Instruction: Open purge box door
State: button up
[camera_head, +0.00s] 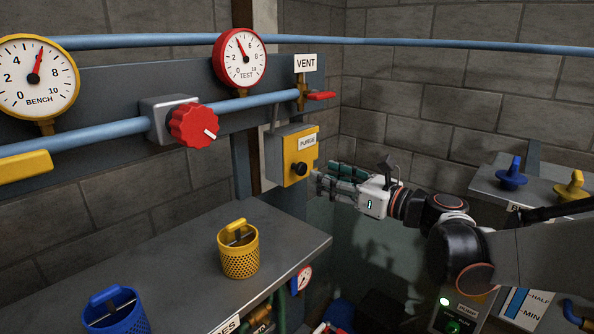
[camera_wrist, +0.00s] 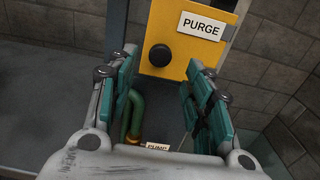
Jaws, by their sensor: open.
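The purge box has a yellow door (camera_head: 299,142) with a PURGE label and a round black knob (camera_head: 299,168). It is mounted on the wall panel below the VENT sign, and the door looks closed. My gripper (camera_head: 322,181) is just right of the box, pointing toward the knob, with its fingers spread and empty. In the wrist view the yellow door (camera_wrist: 189,60) is straight ahead. The knob (camera_wrist: 159,55) lies ahead of the gap between the teal finger pads of my gripper (camera_wrist: 160,72), apart from them. The inside of the box is hidden.
A grey bench (camera_head: 185,262) at lower left holds a yellow basket (camera_head: 239,255) and a blue basket (camera_head: 115,312). A red valve handle (camera_head: 321,96) sits above the box. A grey cabinet (camera_head: 500,181) with blue and yellow knobs stands at right.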

aim_at(304, 169)
jog(key=x, duration=0.7)
jog(key=shift+c, duration=0.6)
jog(key=shift+d, duration=0.1)
grip_shut()
